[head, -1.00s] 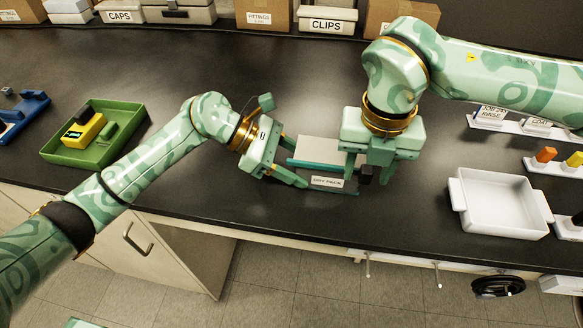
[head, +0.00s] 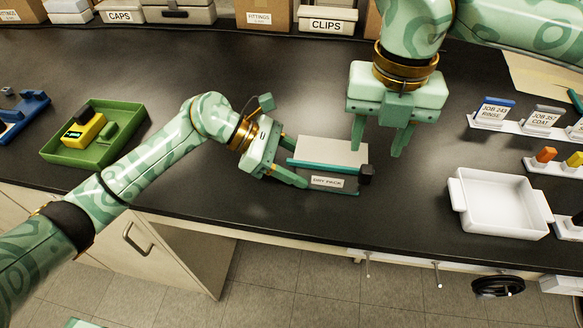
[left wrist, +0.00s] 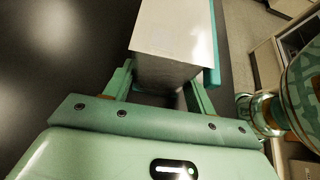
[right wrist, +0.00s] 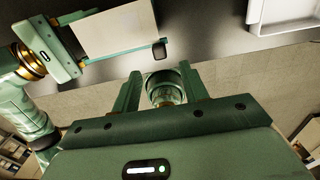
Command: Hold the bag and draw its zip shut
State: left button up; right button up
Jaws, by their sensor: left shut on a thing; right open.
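The bag (head: 332,151) is a pale grey pack lying on the dark bench, with a teal zip strip (head: 325,166) along its near side and a DRY PACK label (head: 327,181) in front. A black slider (head: 367,172) sits at the strip's right end. My left gripper (head: 293,165) is shut on the bag's left end; the left wrist view shows the bag (left wrist: 175,35) between its fingers. My right gripper (head: 377,150) is open and empty, raised above the bag's right end. The right wrist view shows the slider (right wrist: 159,50) apart from its fingers.
A white tray (head: 500,204) stands to the right, near the bench's front edge. A green tray (head: 97,135) with a yellow device is at the left. Labelled stands (head: 492,112) are at the right, and boxes line the back. The bench behind the bag is clear.

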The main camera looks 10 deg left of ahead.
aim_at(368, 170)
pick_arm(q)
jog(key=shift+f, duration=0.15)
pick_arm(e)
notch_tip(368, 170, up, 12)
dwell(0.4)
dwell(0.6)
pick_arm(q)
jog(key=o, duration=1.8)
jog(key=shift+c, duration=0.2)
jog(key=shift+w, duration=0.1)
jog(key=shift+a, duration=0.1)
jog(key=v, duration=1.2)
